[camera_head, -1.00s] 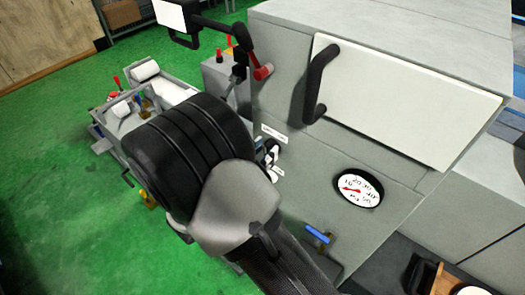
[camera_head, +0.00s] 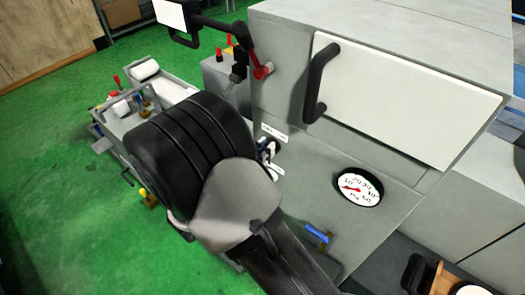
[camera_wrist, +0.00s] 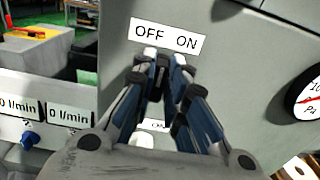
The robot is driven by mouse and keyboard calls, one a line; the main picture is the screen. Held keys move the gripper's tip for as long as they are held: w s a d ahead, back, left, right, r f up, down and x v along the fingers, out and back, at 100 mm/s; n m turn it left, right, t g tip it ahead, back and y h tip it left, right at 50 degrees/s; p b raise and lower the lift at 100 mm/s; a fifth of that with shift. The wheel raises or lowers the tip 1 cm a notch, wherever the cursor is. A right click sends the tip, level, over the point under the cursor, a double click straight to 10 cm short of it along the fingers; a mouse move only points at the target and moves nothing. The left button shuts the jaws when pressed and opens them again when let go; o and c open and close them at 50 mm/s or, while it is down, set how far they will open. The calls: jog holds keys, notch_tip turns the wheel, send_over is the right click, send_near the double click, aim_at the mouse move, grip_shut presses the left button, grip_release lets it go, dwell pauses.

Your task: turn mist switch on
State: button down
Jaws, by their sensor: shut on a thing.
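An OFF/ON label plate (camera_wrist: 168,38) is fixed to the grey machine panel. It also shows as a small white strip in the head view (camera_head: 273,133). My gripper (camera_wrist: 163,62) is right below this label, its fingertips close together between the words OFF and ON. It is shut on the switch, which the fingertips hide almost wholly, so I cannot tell its position. In the head view my gripper (camera_head: 268,149) is at the panel, partly hidden behind my own arm.
A second label (camera_wrist: 155,125) shows partly below, between my fingers. A round gauge (camera_head: 358,187) and a blue-handled valve (camera_head: 318,234) are on the same panel. A white door with a black handle (camera_head: 318,84) is above. Flow displays (camera_wrist: 68,110) stand to the left.

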jog(key=shift+b, duration=0.35)
jog(key=m+b, duration=0.4)
jog(key=b, duration=0.1)
jog(key=m+b, duration=0.4)
jog(key=b, duration=0.1)
jog(key=m+b, duration=0.3)
jog(key=b, duration=0.2)
jog(key=shift+s+d+f+m+b, duration=0.3)
jog(key=shift+s+d+f+m, duration=0.05)
jog(key=shift+d+f+m, duration=0.05)
jog(key=shift+r, duration=0.1)
jog(key=c, duration=1.6)
grip_release()
